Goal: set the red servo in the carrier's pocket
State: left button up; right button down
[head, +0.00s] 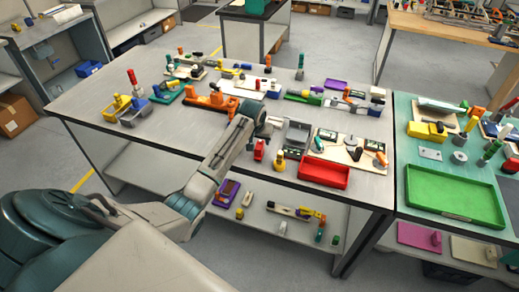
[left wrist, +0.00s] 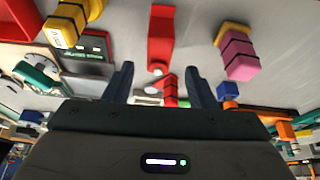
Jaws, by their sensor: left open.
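A small red piece (head: 259,149), which looks like the red servo, stands near the front edge of the table. In the left wrist view a red block (left wrist: 160,40) with a pale round end lies ahead of the fingers, and smaller red parts (left wrist: 170,88) show between them. My left gripper (head: 264,130) is just behind the red piece in the head view, partly hidden by its own arm. Its fingers (left wrist: 160,80) are apart, with nothing clearly held. I cannot tell which fixture is the carrier, so its pocket is not identified. My right gripper is not in view.
A yellow piece (head: 279,161) and a grey tray (head: 298,134) stand close on the right. A red tray (head: 324,173) lies at the front edge. An orange fixture (head: 211,100) is behind left. The table's front left (head: 150,140) is clear.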

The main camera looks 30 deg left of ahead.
aim_at(260, 144)
pick_arm(q)
jog(key=p+x, duration=0.1)
jog(key=x, duration=0.2)
jog(key=shift+s+d+f, duration=0.1)
jog(key=shift+s+d, duration=0.1)
jog(key=shift+w+a+f+p, duration=0.1)
jog(key=shift+w+f+p, duration=0.15)
jog(key=shift+f, duration=0.3)
jog(key=shift+r, duration=0.1)
grip_shut()
